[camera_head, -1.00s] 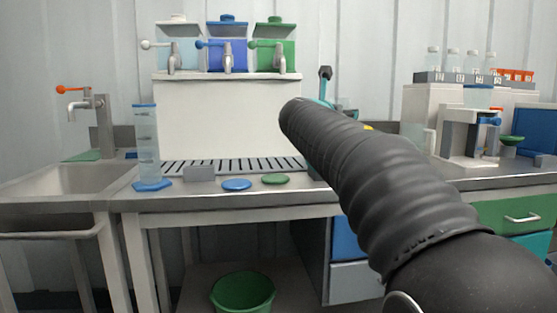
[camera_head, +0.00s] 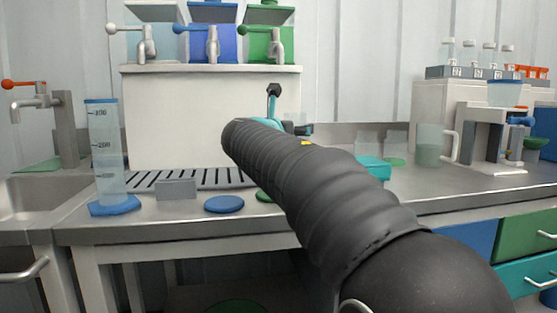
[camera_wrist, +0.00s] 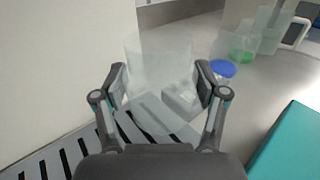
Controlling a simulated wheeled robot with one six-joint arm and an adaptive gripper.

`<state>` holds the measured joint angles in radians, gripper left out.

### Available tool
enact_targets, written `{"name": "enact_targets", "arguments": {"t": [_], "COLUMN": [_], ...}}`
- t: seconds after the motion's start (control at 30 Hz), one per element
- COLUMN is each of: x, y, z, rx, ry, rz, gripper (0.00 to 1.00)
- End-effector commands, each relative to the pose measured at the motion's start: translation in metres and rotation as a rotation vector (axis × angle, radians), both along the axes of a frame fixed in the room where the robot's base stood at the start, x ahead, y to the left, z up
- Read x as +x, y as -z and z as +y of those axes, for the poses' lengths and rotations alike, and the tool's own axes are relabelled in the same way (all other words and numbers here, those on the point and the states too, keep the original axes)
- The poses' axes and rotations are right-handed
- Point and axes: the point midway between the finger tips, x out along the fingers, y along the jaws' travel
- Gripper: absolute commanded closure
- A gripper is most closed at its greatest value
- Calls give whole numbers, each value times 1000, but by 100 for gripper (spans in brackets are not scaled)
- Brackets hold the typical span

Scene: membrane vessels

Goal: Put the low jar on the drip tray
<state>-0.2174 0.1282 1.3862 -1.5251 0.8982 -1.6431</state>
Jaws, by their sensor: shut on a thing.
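The low jar (camera_wrist: 160,58) is clear and hard to make out; in the wrist view it stands between the two fingers of my gripper (camera_wrist: 160,80), which is shut on it. The drip tray (camera_wrist: 42,158) is slotted metal and runs from the lower left to under the jar in the wrist view. I cannot tell how high the jar is above it. In the head view the drip tray (camera_head: 215,179) lies on the bench below the white dispenser stand. There my own arm hides the jar and most of my gripper.
A grey block (camera_head: 176,189), a blue disc (camera_head: 224,204) and a measuring cylinder (camera_head: 106,150) stand before or beside the tray. A teal box (camera_wrist: 292,145) lies right of my gripper. A clear mug (camera_head: 430,148) stands farther right. The white stand (camera_head: 200,115) walls off the back.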

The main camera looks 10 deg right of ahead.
Motion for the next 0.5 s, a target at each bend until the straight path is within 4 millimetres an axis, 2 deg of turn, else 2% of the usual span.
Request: {"name": "enact_targets", "arguments": {"t": [0.03,0.2,0.37,0.5], "x": [2,3,4,4], "y": [8,20,25,39], "z": [12,32,38,37], "rx": [-1,-1,0,-2], "ry": [-5,-1,-1,0], "rz": [1,1,0,1], "gripper": [63,63,63,63]}}
